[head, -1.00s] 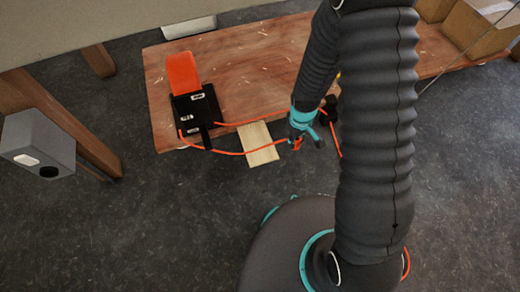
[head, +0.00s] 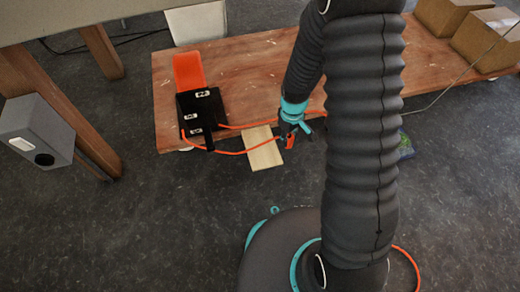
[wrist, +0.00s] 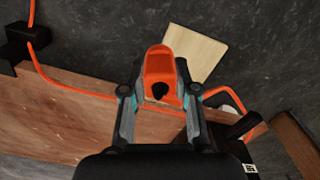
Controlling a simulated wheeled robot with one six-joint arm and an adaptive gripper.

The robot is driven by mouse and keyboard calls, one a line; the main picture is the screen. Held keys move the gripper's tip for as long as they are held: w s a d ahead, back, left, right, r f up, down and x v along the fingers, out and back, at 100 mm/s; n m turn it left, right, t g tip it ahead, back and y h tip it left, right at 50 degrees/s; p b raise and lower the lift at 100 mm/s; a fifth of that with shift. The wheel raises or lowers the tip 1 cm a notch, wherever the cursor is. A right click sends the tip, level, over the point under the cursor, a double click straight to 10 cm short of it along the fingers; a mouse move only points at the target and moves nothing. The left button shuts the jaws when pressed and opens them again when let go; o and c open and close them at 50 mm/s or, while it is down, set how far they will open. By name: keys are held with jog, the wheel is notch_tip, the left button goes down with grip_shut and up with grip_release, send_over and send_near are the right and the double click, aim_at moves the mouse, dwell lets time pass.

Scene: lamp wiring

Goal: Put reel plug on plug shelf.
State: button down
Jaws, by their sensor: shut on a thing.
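The reel plug (wrist: 158,68) is orange, with a dark opening facing the wrist camera. My gripper (wrist: 160,92) is shut on it, with one finger on each side. In the head view, my gripper (head: 292,132) holds the plug (head: 290,142) just right of a pale wooden board, which looks like the plug shelf (head: 265,156). The shelf juts from the bench's front edge; in the wrist view it lies beyond the plug (wrist: 200,50). The plug appears apart from the shelf, but its height above it is unclear. An orange cord (head: 230,152) runs from the reel (head: 213,104) toward the plug.
The reel stands on the left of the wooden bench (head: 250,75), before an orange panel (head: 188,70). A black block (wrist: 14,52) with an orange cord shows at left in the wrist view. Cardboard boxes (head: 490,40) sit on the right. Open floor lies in front.

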jog(key=a+f, duration=0.1)
jog(key=a, duration=0.1)
jog(key=w+a+f, duration=0.1)
jog(key=a+f, duration=0.1)
jog(key=a, duration=0.1)
jog(key=w+a+f+b, duration=0.1)
jog(key=a+f, duration=0.1)
jog(key=a, duration=0.1)
jog(key=shift+a+f, duration=0.1)
jog(key=shift+w+f, duration=0.1)
jog(key=shift+f, duration=1.8)
jog(key=shift+f+b, duration=0.15)
jog(key=shift+b, duration=0.25)
jog(key=c, duration=0.9)
grip_release()
